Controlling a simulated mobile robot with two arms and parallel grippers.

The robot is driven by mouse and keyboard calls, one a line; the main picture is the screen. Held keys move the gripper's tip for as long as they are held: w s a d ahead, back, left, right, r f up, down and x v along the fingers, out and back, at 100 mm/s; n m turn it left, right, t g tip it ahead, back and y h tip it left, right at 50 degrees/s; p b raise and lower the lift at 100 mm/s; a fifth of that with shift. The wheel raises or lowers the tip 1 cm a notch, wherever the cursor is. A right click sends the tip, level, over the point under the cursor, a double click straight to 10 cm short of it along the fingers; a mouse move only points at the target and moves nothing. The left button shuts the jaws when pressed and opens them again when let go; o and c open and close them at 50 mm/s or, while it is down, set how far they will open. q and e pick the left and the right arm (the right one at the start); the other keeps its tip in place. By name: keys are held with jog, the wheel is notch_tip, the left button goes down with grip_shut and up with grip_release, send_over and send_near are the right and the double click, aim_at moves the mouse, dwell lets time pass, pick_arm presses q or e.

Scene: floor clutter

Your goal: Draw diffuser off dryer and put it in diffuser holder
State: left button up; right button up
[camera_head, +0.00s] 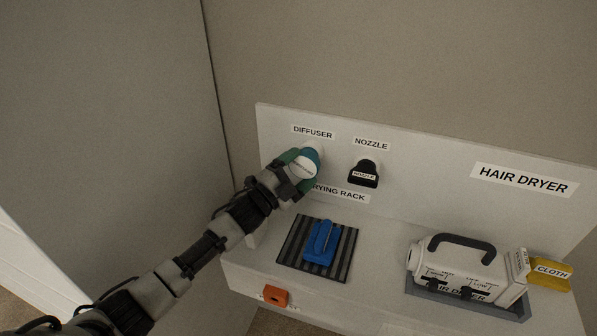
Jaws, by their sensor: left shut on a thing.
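My left gripper (297,172) is shut on the diffuser (311,158), a round teal piece with a white face. It holds the diffuser at the back panel, just below the DIFFUSER label (313,132). The diffuser holder is mostly hidden behind it; a pale part (319,146) shows at its upper right. I cannot tell whether the diffuser is seated on it. The white hair dryer (466,270) lies in a grey cradle (425,293) at the right of the shelf, apart from the diffuser. My right gripper is not in view.
A black nozzle (363,174) hangs on the panel right of the diffuser. A blue item (321,243) lies on the striped drying rack (293,246). An orange block (275,296) sits at the shelf's front edge.

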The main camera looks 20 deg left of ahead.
pick_arm(q)
jog(key=o, duration=1)
jog(key=shift+f, duration=0.1)
jog(key=shift+s+a+f, duration=0.15)
jog(key=shift+a+f, duration=0.05)
jog(key=shift+b+v, duration=1.7)
jog(key=shift+v, duration=3.4)
jog(key=shift+s+r, duration=0.1)
jog(key=shift+r, duration=0.1)
